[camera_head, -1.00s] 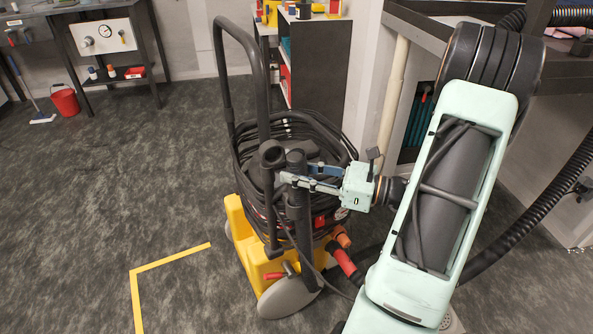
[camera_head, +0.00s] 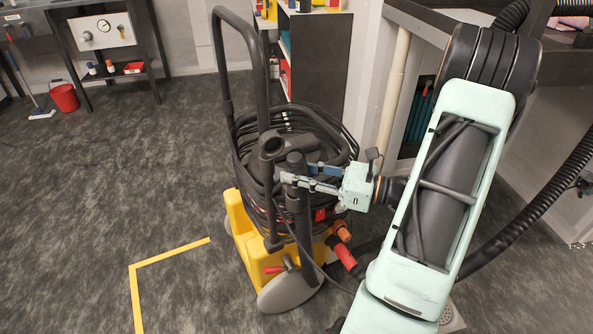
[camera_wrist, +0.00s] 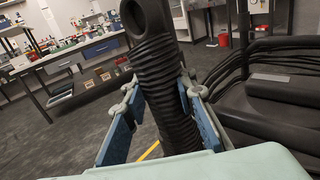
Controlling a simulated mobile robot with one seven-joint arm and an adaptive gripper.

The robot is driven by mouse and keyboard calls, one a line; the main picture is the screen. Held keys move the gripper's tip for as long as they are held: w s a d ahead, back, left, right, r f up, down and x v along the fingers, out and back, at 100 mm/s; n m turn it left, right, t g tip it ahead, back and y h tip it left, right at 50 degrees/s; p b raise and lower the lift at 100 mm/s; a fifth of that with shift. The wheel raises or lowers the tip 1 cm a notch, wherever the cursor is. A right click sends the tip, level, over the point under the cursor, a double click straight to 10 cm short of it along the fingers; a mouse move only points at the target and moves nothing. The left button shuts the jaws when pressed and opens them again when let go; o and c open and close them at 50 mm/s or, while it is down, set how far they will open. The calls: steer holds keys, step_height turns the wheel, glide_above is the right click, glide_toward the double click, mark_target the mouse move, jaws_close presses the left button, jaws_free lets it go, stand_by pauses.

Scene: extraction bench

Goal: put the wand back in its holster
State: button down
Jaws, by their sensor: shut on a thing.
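The wand (camera_head: 297,162) is a dark, roughly upright tube beside the yellow wheeled machine. In the wrist view the wand (camera_wrist: 165,75) shows a ribbed black grip and a hole near its top. My gripper (camera_head: 300,180) is shut on it, with blue-grey fingers (camera_wrist: 160,110) on both sides of the grip. An open-topped black tube (camera_head: 271,150), probably the holster, stands close to the left of the wand on the machine. The wand's lower end is hidden among hoses and machine parts, so I cannot tell whether it is inside anything.
The yellow machine (camera_head: 236,222) carries coiled black hose (camera_head: 340,142) and a tall black push handle (camera_head: 218,60). A red-orange grip (camera_head: 345,258) sticks out low on its right. A dark bench stands at right.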

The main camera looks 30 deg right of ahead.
steer(key=shift+f, duration=0.15)
steer(key=c, duration=1.5)
jaws_free()
steer(key=v, duration=1.2)
